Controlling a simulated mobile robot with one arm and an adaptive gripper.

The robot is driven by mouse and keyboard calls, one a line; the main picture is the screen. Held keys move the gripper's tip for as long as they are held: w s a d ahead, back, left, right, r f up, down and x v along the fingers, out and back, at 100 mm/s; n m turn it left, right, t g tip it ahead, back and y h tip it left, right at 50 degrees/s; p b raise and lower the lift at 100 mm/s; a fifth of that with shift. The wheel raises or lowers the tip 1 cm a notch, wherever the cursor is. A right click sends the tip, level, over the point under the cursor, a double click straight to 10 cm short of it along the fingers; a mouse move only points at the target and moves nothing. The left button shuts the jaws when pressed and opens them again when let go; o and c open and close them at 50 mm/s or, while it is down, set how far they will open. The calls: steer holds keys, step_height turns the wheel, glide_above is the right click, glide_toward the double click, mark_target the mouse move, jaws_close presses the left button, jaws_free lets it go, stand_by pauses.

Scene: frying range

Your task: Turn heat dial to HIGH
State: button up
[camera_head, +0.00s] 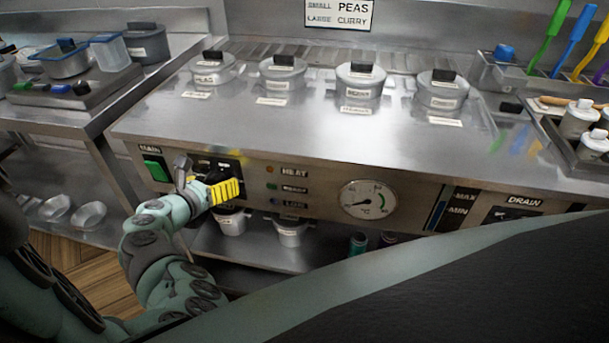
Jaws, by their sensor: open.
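The frying range's front panel (411,197) faces me, with several labelled controls. My gripper (207,180) is at the panel's left part, just right of the green main switch (155,168). It is open, in front of a dark control plate (226,163) with small white marks. A yellow, dark-striped piece (226,190) shows at the gripper's end; I cannot tell whether it belongs to the gripper or the panel. The heat dial itself is not clearly visible, and its setting cannot be read. Contact with it cannot be told. The "HEAT" label (295,173) is to the right, beside small indicator lights.
A round gauge (368,199) and a MAX/MIN level strip (452,208) are further right on the panel. Several lidded pots (360,80) sit in the range top (300,125). Small pots (290,232) stand on the shelf below. A steel side table (75,118) is at left.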

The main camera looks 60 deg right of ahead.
steer(key=shift+c, duration=0.3)
steer(key=c, duration=1.1)
